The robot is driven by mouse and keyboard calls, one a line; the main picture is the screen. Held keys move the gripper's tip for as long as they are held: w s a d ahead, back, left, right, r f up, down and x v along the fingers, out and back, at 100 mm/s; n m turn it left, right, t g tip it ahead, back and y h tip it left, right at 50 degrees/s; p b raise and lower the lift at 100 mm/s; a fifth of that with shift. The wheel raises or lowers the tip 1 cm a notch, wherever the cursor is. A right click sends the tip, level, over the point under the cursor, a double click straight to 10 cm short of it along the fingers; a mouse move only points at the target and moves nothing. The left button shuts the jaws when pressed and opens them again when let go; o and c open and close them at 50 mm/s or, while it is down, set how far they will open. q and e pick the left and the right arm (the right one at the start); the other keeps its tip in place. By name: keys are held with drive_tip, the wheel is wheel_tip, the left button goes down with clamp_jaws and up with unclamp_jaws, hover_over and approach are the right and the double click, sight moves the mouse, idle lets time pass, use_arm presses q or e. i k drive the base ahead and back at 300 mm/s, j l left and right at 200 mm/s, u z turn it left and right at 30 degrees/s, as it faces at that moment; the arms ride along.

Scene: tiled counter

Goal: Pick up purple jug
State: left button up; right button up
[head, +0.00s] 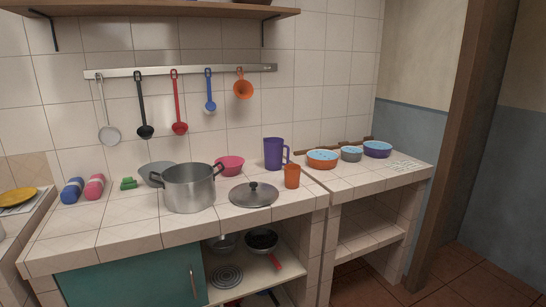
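The purple jug (273,154) stands upright on the tiled counter (120,233), near its back edge and right of the middle. Its handle points to the right. An orange cup (292,176) stands just in front of it, to the right, and may overlap its lower edge in the picture. A pink bowl (230,166) is to its left. Neither of my grippers shows in the head view.
A large steel pot (189,190) and a lid (253,195) lie in front and left of the jug. Bowls (322,159) stand on the right counter section. Utensils hang from a wall rail (225,69) below a wooden shelf (160,13). The front left counter is clear.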

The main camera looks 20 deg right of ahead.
sight(274, 147)
drive_tip(key=i+l, duration=0.5)
drive_tip(key=i+l+u, duration=0.1)
drive_tip(key=i+l, duration=0.4)
drive_tip(key=l, duration=0.15)
